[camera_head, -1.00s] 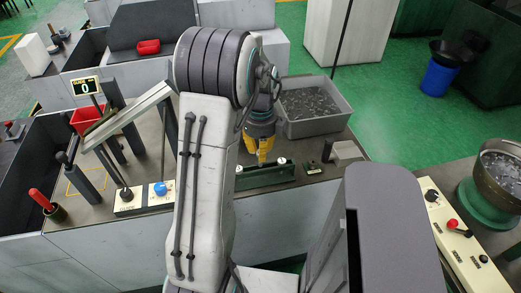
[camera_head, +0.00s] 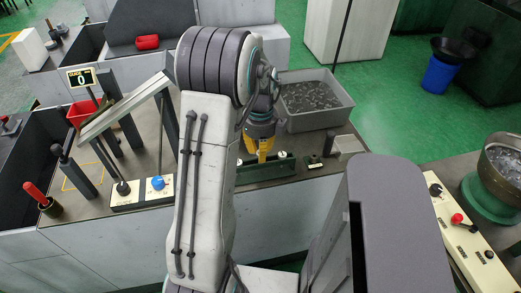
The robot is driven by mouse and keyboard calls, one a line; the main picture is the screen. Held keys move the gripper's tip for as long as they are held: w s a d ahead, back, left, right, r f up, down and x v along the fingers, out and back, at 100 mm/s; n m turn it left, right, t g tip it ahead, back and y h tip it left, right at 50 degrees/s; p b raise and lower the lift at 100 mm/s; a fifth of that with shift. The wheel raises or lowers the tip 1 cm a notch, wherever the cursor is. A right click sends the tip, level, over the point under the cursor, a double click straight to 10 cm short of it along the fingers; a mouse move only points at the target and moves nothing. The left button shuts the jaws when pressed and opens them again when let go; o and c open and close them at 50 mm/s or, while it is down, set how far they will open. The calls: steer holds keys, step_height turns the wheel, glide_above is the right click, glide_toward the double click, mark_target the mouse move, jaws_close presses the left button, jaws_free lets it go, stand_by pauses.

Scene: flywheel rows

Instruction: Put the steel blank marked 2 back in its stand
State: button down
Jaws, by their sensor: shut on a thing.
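My gripper (camera_head: 262,155) has yellow fingers pointing down over the dark green stand (camera_head: 268,172) on the bench. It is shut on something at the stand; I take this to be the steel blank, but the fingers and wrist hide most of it. No number 2 can be read. Small round silver parts (camera_head: 282,157) show along the top of the stand, right of the fingers. I cannot tell whether the held piece touches the stand.
A grey bin (camera_head: 290,122) of metal bits stands behind my gripper. A small block (camera_head: 349,145) is to the right of the stand. A control box with a blue knob (camera_head: 158,183) and a sloped chute (camera_head: 115,112) are left of my arm.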

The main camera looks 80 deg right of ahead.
steer(key=shift+f+b, duration=0.8)
steer(key=shift+f, duration=0.35)
steer(key=c, duration=1.1)
jaws_free()
steer(key=shift+o, duration=0.2)
step_height(320, 180, up, 12)
